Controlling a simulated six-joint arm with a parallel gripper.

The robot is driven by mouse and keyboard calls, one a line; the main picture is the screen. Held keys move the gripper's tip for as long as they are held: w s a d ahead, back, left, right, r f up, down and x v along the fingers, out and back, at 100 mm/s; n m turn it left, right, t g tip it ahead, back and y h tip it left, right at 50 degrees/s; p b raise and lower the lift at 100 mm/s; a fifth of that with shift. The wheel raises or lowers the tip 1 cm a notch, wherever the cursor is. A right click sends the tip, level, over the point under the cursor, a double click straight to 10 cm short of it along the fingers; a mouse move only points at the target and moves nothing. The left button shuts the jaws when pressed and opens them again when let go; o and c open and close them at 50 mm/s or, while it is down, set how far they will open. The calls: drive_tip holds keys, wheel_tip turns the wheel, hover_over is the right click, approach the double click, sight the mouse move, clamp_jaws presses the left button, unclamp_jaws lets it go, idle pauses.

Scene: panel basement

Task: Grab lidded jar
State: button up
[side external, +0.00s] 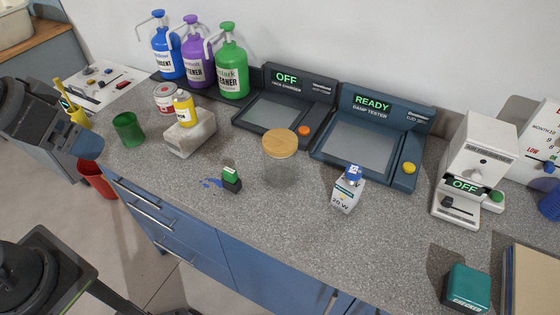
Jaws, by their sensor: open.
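The lidded jar is a clear glass jar (281,170) with a round light-wood lid (280,143). It stands upright near the middle of the speckled grey counter, in front of the gap between two dark testers. My gripper (72,104), with yellow parts, is at the far left. It is open and well apart from the jar, though its fingertips are small and partly unclear. Nothing shows in it.
A small green-topped block (231,179) stands left of the jar, and a blue-topped white bottle (347,189) stands right. The damp tester (372,137) and another tester (284,100) are behind. A stone block (190,135) and green cup (128,129) stand left. Counter in front is clear.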

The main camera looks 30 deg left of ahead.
drive_tip(key=w+d+r+m+g, duration=0.1)
drive_tip(key=w+d+r+m, duration=0.25)
drive_tip(key=w+m, duration=0.2)
drive_tip(key=m+g+y, duration=0.1)
drive_tip(key=m+g, duration=0.3)
drive_tip(key=m, duration=1.3)
hover_over(280, 162)
drive_tip(key=w, duration=0.3)
wheel_tip(280, 162, down, 7)
drive_tip(key=shift+s+a+f, duration=0.2)
drive_tip(key=shift+f, duration=0.25)
drive_tip(key=f, duration=0.4)
drive_tip(key=a+f, duration=0.1)
drive_tip(key=f, duration=0.8)
drive_tip(key=shift+w+a, duration=0.25)
drive_tip(key=shift+w, duration=0.1)
